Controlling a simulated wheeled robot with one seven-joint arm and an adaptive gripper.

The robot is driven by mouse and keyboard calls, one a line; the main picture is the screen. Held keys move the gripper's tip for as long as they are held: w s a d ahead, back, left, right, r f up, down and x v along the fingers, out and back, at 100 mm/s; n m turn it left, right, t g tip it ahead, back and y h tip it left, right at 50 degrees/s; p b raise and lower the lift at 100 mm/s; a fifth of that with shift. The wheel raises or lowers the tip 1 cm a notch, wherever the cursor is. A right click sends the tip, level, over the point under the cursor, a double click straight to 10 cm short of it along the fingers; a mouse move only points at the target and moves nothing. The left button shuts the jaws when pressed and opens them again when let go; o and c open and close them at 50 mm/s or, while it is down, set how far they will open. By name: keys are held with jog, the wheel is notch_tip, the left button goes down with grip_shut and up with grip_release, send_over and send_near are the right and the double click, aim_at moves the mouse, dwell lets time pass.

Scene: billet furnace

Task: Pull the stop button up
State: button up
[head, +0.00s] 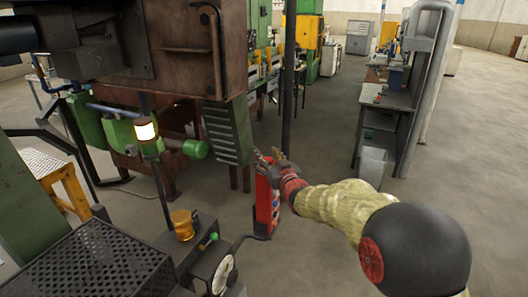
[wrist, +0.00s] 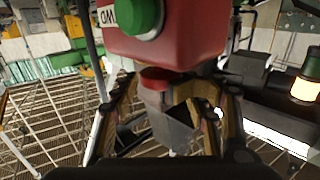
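A red control box (head: 264,205) stands low in the middle of the head view. In the wrist view the red box (wrist: 170,45) fills the top centre, with a round green button (wrist: 140,14) and a partly cut-off label on it. A dark red round part (wrist: 157,77), which looks like the stop button, sticks out from the box's near end. My gripper (head: 276,160) is at the upper end of the box. In the wrist view my gripper (wrist: 172,88) has its fingers apart, one on each side of the red part. I cannot tell whether they touch it.
A lit lamp (head: 145,131) on a post stands to the left, and a dial gauge (head: 222,274) sits at the lower left. A rusty furnace body (head: 190,45) and a green louvred panel (head: 228,130) are close behind. The floor at right is open.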

jog(key=v, duration=0.9)
jog(key=shift+r, duration=0.1)
